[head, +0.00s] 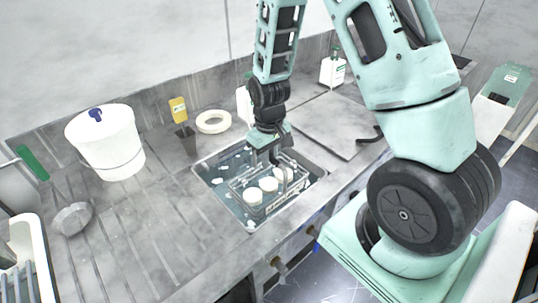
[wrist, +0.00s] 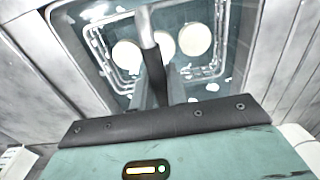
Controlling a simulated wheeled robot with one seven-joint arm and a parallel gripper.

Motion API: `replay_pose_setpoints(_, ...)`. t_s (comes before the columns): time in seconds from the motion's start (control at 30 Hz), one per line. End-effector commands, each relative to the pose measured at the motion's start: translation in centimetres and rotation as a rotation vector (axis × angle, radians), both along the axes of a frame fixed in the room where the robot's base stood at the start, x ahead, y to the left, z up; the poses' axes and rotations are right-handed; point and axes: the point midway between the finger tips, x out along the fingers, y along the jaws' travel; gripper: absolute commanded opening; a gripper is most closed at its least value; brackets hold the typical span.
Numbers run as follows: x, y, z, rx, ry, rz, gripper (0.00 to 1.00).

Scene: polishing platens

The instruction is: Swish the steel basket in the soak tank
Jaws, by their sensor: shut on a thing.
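The soak tank (head: 227,211) is a rectangular basin sunk in the grey counter, with liquid and pale flecks of foam in it. The steel basket (head: 241,190) is a wire frame inside the tank, holding three round cream discs (head: 268,184). My gripper (head: 274,160) is above the basket and shut on its handle. In the wrist view, the gripper (wrist: 155,85) closes on a grey bar (wrist: 147,30) that crosses over the basket, and the basket's wire rim (wrist: 95,45) shows around the discs. How deep the basket sits in the liquid is hard to tell.
A flat grey lid (head: 335,125) lies to the right; a white bottle (head: 332,70) stands behind.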

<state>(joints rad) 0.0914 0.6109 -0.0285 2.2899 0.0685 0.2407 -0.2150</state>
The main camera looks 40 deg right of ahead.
Motion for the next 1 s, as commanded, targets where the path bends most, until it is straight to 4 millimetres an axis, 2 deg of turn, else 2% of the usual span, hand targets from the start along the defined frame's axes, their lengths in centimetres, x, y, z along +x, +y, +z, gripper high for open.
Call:
replay_pose_setpoints(0.03, 0.0, 0.0, -0.9, 0.000, -0.001, 0.000, 0.00)
replay_pose_setpoints(0.6, 0.0, 0.0, -6.7, 0.000, 0.000, 0.000, 0.00)
replay_pose_setpoints(1.0, 0.1, 0.0, -9.1, 0.000, -0.001, 0.000, 0.00)
